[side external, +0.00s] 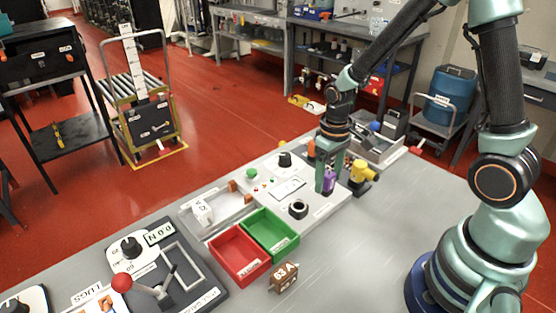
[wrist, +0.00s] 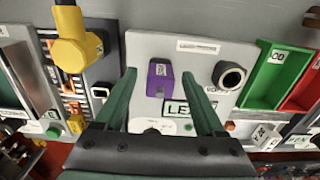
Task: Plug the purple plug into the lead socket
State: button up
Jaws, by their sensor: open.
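The purple plug (wrist: 160,80) stands on the white panel, a dark round opening or stub at its near end in the wrist view. In the side view the purple plug (side external: 329,182) shows beside the green fingers. My gripper (wrist: 159,74) is open, with one finger on each side of the plug and visible gaps between; in the side view my gripper (side external: 328,176) points down at the panel. A black round socket (wrist: 229,76) is right of the plug; it also shows in the side view (side external: 298,208). I cannot read for certain whether it is the lead socket.
A yellow connector (side external: 363,174) stands close to my gripper. A green bin (side external: 271,235) and a red bin (side external: 238,255) sit beside the panel. A brown labelled block (side external: 284,277) lies in front of them. The grey table's near right part is clear.

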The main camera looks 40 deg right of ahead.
notch_tip(320, 180, up, 12)
dwell(0.5)
jog(key=shift+r, duration=0.1)
jog(key=s+a+r+t, duration=0.3)
jog(key=s+r+t, duration=0.2)
jog(key=r, duration=0.3)
jog(key=shift+s+a+t, duration=0.25)
jog(key=shift+s+t, duration=0.05)
jog(key=shift+s, duration=0.2)
